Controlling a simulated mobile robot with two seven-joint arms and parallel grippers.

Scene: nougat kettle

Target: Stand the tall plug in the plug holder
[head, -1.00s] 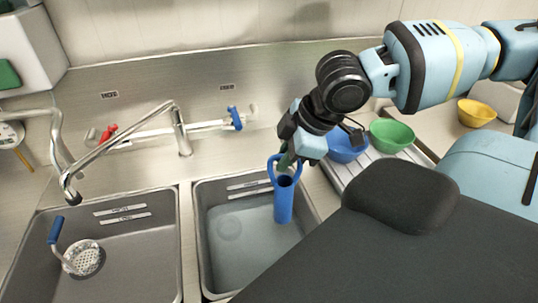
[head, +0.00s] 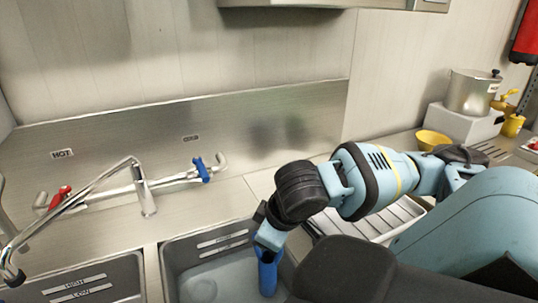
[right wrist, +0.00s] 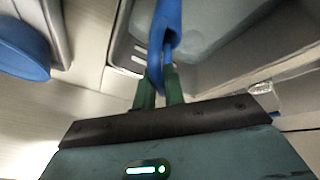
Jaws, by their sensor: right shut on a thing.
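The tall plug (head: 268,274) is a blue upright tube with a loop handle at its top. It hangs over the right-hand sink basin (head: 172,265), near the basin's right side, in the head view. My right gripper (right wrist: 159,88) is shut on the plug's loop, with green fingers either side of the blue handle in the right wrist view. The plug's lower end is cut off in both views, so I cannot tell whether it touches the basin floor. I cannot make out a plug holder. My left gripper is not in view.
A left basin (head: 75,284), a steel tap (head: 146,192) and a blue tap handle (head: 202,170) lie left. A ribbed drainboard (head: 385,219) is behind my right arm. A yellow bowl (head: 432,139) and a pot (head: 470,92) on a white box (head: 464,122) stand back right. A blue bowl (right wrist: 22,48) shows in the wrist view.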

